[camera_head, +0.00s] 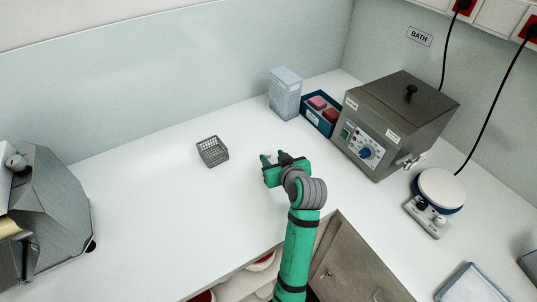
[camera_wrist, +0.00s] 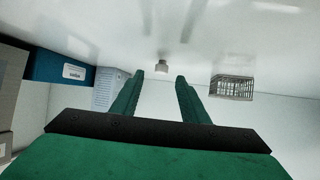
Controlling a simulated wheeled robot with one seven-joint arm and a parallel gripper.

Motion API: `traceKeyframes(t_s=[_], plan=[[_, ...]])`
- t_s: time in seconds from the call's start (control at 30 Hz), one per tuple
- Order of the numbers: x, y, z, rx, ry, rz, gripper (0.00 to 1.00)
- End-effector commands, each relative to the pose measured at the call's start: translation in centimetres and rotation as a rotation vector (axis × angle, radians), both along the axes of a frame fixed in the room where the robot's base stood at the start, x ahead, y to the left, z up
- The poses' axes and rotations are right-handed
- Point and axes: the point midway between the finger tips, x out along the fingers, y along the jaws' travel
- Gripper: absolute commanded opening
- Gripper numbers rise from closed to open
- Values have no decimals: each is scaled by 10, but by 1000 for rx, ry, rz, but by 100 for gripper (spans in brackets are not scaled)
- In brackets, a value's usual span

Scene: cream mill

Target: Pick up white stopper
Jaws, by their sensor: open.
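A small pale stopper (camera_wrist: 162,67) stands on the white worktop in the wrist view, which looks upside down. It shows in the gap between the two green fingers of my gripper (camera_wrist: 160,77), beyond their tips and apart from them. The fingers are open with nothing between them. In the head view my gripper (camera_head: 274,160) is low over the middle of the worktop. I cannot clearly make out the stopper there, close to the fingers.
A wire basket (camera_head: 212,151) stands left of my gripper and shows in the wrist view (camera_wrist: 231,88). A pale box (camera_head: 285,92) and a blue bin (camera_head: 318,117) with pinkish items stand behind. A grey bath (camera_head: 395,125) is at right.

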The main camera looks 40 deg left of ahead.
Motion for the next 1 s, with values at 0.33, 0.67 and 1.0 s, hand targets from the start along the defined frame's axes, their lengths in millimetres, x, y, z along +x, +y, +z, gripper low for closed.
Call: traceKeyframes(t_s=[0.33,0.67,1.0], plan=[[16,29,-18,0,0,4,41],[18,27,-18,0,0,-2,14],[18,27,-18,0,0,-1,0]])
